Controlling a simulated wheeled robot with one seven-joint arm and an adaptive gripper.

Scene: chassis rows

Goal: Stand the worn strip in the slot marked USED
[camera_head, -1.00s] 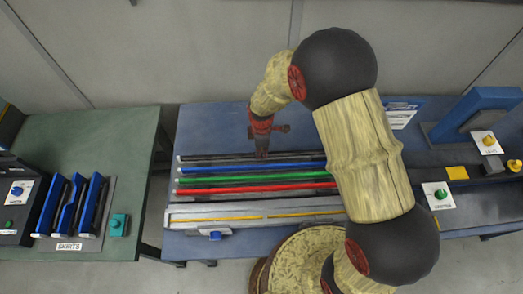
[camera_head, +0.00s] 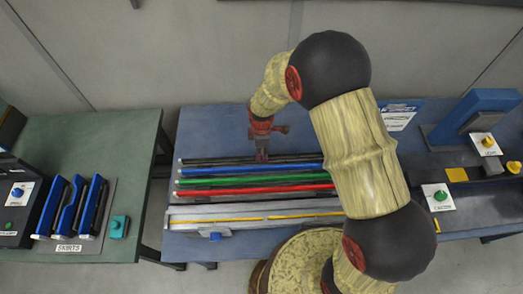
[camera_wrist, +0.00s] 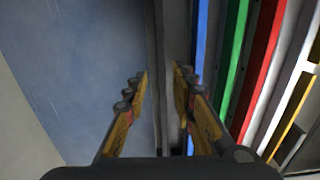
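Several long strips lie side by side on the blue table: a dark one (camera_head: 215,161) at the back, then blue (camera_head: 225,170), green (camera_head: 225,180) and red (camera_head: 225,190). I cannot tell which is the worn strip. My gripper (camera_head: 262,155) points down over the dark strip, left of its middle. In the wrist view my gripper (camera_wrist: 160,75) is open, its fingers on either side of a dark grey strip (camera_wrist: 158,60); contact is not clear. The blue (camera_wrist: 200,50), green (camera_wrist: 234,50) and red (camera_wrist: 262,60) strips lie to the right. I see no readable USED mark.
A grey tray (camera_head: 190,218) with a yellow strip lies in front. A rack (camera_head: 93,238) labelled SKIRTS with blue-sided slots stands on the green table (camera_head: 95,135) at left. A blue stand (camera_head: 480,108) and button panels are at right. Bare blue table (camera_head: 210,130) lies behind the strips.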

